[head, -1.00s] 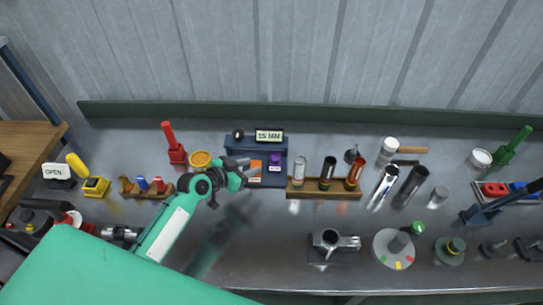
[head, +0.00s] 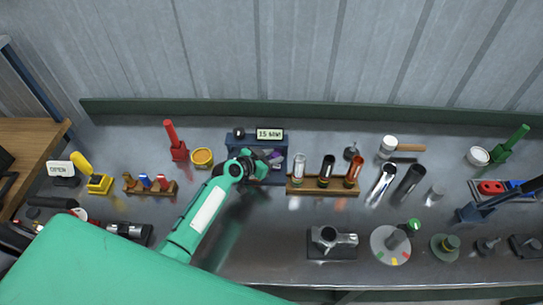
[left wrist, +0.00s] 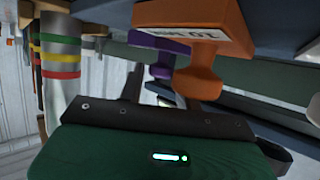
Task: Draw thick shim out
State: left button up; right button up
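A blue shim stand (head: 271,179) at the back of the bench carries a sign (head: 270,134) reading 15 MM. A purple shim (head: 275,158) is in it at the right. An orange shim (left wrist: 200,82) with a knobbed handle and a white, upside-down label shows close up in the left wrist view; the purple one (left wrist: 165,58) is behind it. My left gripper (head: 258,165) is at the stand and hides the orange shim from the head. Its fingers (left wrist: 163,92) are apart, with the orange knob near the right finger, not clearly gripped. My right gripper is out of view.
A wooden rack (head: 323,186) with several tubes stands just right of the shim stand. A yellow-rimmed pot (head: 202,158) and a red-handled tool (head: 175,142) are at its left. A grey clamp block (head: 332,242) stands in front. Bare bench lies between.

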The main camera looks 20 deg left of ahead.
pick_arm(q)
jog(key=shift+c, duration=0.2)
grip_shut()
jog(key=shift+s+d+p, duration=0.15)
jog(key=shift+s+d, duration=0.05)
jog(key=shift+s, duration=0.55)
jog(key=shift+s+d+p, duration=0.1)
jog(key=shift+s+d, duration=0.1)
jog(key=shift+s, duration=0.5)
jog(key=shift+s+d+p, duration=0.15)
jog(key=shift+s+d, duration=0.05)
jog(key=shift+s, duration=0.55)
jog(key=shift+s+d, duration=0.1)
jog(key=shift+f, duration=0.15)
jog(key=shift+o, duration=0.2)
grip_release()
jog(key=shift+s, duration=0.15)
